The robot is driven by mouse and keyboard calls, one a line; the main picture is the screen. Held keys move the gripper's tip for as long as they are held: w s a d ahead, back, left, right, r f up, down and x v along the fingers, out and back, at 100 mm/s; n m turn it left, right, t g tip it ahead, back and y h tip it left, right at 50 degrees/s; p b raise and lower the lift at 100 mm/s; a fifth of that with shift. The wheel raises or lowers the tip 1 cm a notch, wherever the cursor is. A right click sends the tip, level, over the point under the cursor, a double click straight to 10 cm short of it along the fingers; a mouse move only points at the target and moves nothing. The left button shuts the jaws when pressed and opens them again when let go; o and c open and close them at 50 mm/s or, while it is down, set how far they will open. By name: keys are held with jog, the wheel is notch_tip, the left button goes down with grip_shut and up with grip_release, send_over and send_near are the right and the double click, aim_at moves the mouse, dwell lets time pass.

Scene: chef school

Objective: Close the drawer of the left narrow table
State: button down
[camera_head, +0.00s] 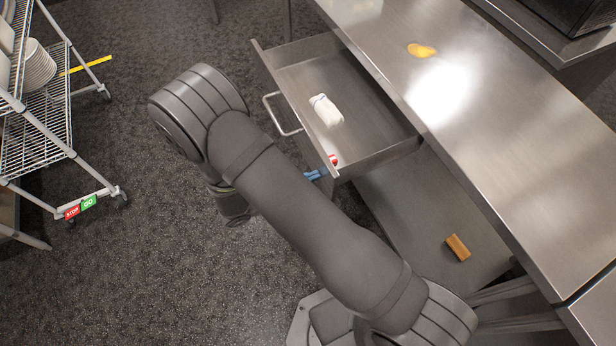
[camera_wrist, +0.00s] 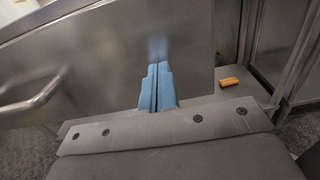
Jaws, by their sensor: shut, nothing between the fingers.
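The steel drawer (camera_head: 345,95) of the narrow table (camera_head: 450,95) stands pulled out to the left in the head view. A white item and a small red-and-white item lie inside it. Its bar handle (camera_head: 282,115) is on the drawer front, and the handle also shows at the left of the wrist view (camera_wrist: 32,92). My gripper (camera_head: 316,174) has blue fingers, shut and empty, close to the near end of the drawer front. In the wrist view the shut fingers (camera_wrist: 157,88) point at the steel drawer front; I cannot tell whether they touch it.
A wire shelf cart (camera_head: 40,125) with white plates stands at the far left. A brown block (camera_head: 458,247) lies on the lower shelf under the table. A yellow item (camera_head: 422,50) lies on the tabletop. The floor left of the drawer is clear apart from my arm.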

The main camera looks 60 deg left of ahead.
send_near(396, 142)
jog(key=w+r, duration=0.1)
jog(key=w, duration=0.1)
jog(key=w+d+r, duration=0.1)
jog(key=w+r, duration=0.1)
jog(key=w+d+r, duration=0.1)
jog(key=w+r, duration=0.1)
jog(key=shift+d, duration=0.2)
jog(key=shift+w, duration=0.65)
jog(key=shift+w+a, duration=0.1)
jog(key=shift+r, duration=0.1)
jog(key=shift+s+a, duration=0.1)
jog(key=shift+s, duration=0.55)
jog(key=s, duration=1.3)
jog(key=shift+s, duration=0.2)
jog(key=w, duration=1.4)
